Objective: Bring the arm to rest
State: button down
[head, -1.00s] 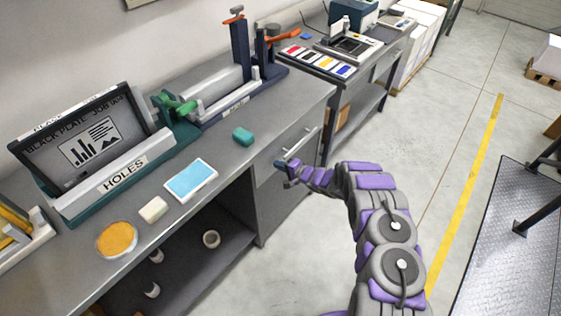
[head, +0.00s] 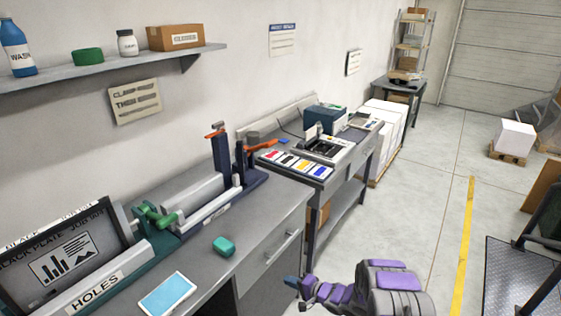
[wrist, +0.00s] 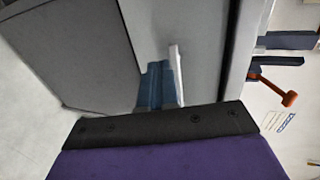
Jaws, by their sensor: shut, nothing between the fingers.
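My gripper (head: 290,283) is at the lower middle of the head view, at the end of my purple and grey arm. It is in front of the bench's drawer side, below the bench top, and looks apart from the bench. Its fingers are together with nothing between them. In the wrist view the blue gripper tip (wrist: 158,88) shows beyond a dark and purple part of my arm, with the grey cabinet front and its light drawer handle (wrist: 176,75) behind it.
The grey bench (head: 262,228) runs along the left, with a teal block (head: 223,246), a blue-faced pad (head: 167,296) and a plate frame (head: 65,262) on it. A second table (head: 340,195) with colour swatches stands beyond. Open floor (head: 415,215) lies to the right, before a metal platform (head: 510,285).

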jog(key=w+d+r+n+h, duration=0.2)
jog(key=w+d+r+h, duration=0.3)
jog(key=d+r+h, duration=0.5)
jog(key=s+d+r+g+h, duration=0.1)
jog(key=s+d+r+h, duration=0.1)
jog(key=s+d+r, duration=0.45)
jog(key=s+d+r+h, duration=0.2)
jog(key=s+d+r, duration=0.15)
jog(key=r, duration=0.55)
jog(key=s+a+r+n+g, duration=0.15)
jog(key=s+r, duration=0.25)
jog(key=s, duration=0.6)
jog(key=s+r+g, duration=0.3)
jog(key=s+r, duration=0.1)
jog(key=s, duration=0.5)
jog(key=s+a+r+n+g, duration=0.1)
jog(key=s+a, duration=0.2)
jog(key=s, duration=0.5)
jog(key=s+a+r+n+g+y, duration=0.1)
jog(key=s+a+g, duration=0.1)
jog(key=s, duration=0.7)
jog(key=s+a+r+n+g+y, duration=0.1)
jog(key=s+a, duration=0.3)
jog(key=s, duration=0.5)
jog(key=shift+s+n+g, duration=0.2)
jog(key=shift+n+g, duration=0.25)
